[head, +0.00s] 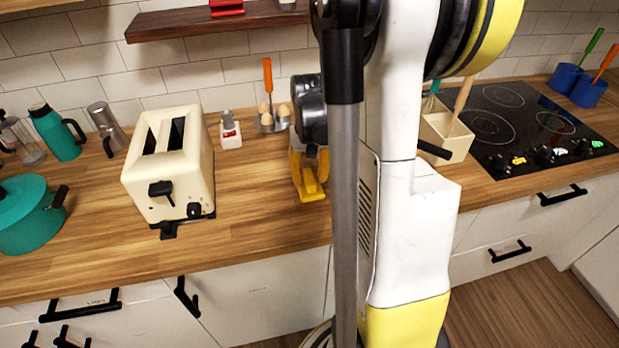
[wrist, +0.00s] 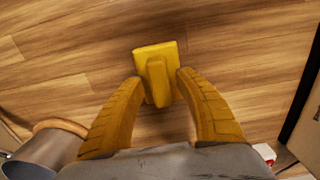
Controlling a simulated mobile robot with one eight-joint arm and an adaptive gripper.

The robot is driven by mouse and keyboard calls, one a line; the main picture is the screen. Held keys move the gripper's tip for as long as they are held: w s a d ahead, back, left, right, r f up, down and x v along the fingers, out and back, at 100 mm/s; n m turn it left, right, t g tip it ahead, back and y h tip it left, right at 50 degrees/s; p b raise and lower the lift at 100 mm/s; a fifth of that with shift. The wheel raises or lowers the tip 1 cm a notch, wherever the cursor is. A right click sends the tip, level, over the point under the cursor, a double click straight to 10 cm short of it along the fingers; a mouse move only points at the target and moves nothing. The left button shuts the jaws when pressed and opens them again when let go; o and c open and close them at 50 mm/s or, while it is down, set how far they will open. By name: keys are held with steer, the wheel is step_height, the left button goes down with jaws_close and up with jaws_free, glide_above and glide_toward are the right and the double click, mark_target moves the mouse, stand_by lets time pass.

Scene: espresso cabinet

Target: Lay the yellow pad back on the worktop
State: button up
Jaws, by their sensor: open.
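The yellow pad (head: 313,188) lies on the wooden worktop, right of the toaster. It has a raised grip block on top. In the wrist view the pad (wrist: 151,50) shows flat on the wood, with its grip block toward my fingers. My gripper (wrist: 160,78) is open, with one yellow finger to each side of the grip block. I see a narrow gap at the right finger; contact at the left finger cannot be told. In the head view my gripper (head: 308,163) is right at the pad, and my arm hides part of this area.
The cream toaster (head: 170,165) stands left of the pad. An egg holder (head: 270,122) and a small red-and-white item (head: 230,132) stand behind. A cream utensil box (head: 447,135) and the black hob (head: 535,125) are to the right. Worktop in front of the pad is clear.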

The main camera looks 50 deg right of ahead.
mark_target(310, 176)
step_height(310, 176, up, 12)
steer(key=f+p, duration=0.1)
steer(key=p, duration=0.3)
steer(key=s+a+r+n+t, duration=0.1)
steer(key=a+r+n+t, duration=0.1)
steer(key=a, duration=0.6)
steer(key=s+a+r+n+t, duration=0.2)
steer(key=a, duration=0.7)
steer(key=s+a+r+n+t, duration=0.2)
steer(key=a+t, duration=0.1)
steer(key=a, duration=0.5)
steer(key=shift+s+a, duration=0.25)
steer(key=shift+f+b, duration=0.95)
steer(key=shift+b, duration=0.25)
